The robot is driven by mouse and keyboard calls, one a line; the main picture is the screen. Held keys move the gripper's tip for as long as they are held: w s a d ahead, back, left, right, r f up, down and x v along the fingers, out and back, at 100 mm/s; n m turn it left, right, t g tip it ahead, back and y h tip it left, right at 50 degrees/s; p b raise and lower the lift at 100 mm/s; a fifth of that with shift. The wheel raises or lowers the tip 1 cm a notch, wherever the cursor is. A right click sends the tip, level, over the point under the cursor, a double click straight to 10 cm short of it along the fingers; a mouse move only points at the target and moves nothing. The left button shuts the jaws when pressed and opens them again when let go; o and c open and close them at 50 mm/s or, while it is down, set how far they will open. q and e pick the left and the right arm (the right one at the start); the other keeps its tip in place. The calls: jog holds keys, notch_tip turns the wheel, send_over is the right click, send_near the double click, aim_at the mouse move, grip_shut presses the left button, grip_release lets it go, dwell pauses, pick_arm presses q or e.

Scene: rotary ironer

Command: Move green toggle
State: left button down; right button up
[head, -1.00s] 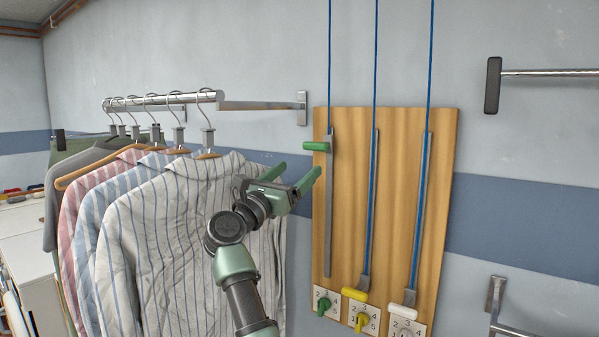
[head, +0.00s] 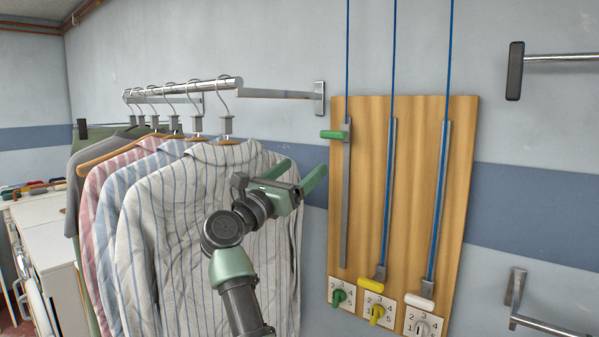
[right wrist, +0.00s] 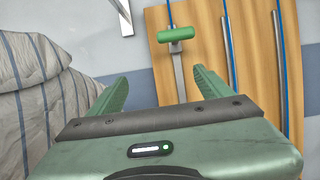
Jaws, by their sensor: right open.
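A wooden board on the wall carries upright metal slide rails. A green slider handle (head: 333,134) sits at the top of the left rail; it also shows in the right wrist view (right wrist: 176,34). A green toggle knob (head: 338,297) sits on a numbered plate at the bottom left of the board. My right gripper (head: 303,170) is open and empty, left of the board and below the green handle in the picture. In the right wrist view its fingers (right wrist: 160,84) point towards the board, apart from the handle. My left gripper is out of view.
A yellow handle (head: 372,285) and a white handle (head: 419,301) are at the bottoms of the other rails. Yellow (head: 377,314) and white (head: 422,327) knobs are below. Striped shirts (head: 190,235) hang on a rail (head: 185,90) at left, close behind my right arm. Wall brackets are at right.

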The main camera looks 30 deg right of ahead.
jog(key=shift+a, duration=0.15)
jog(key=b+v, duration=0.3)
jog(key=v, duration=0.4)
jog(key=shift+a+b, duration=0.3)
jog(key=shift+a, duration=0.05)
jog(key=shift+s+f, duration=0.15)
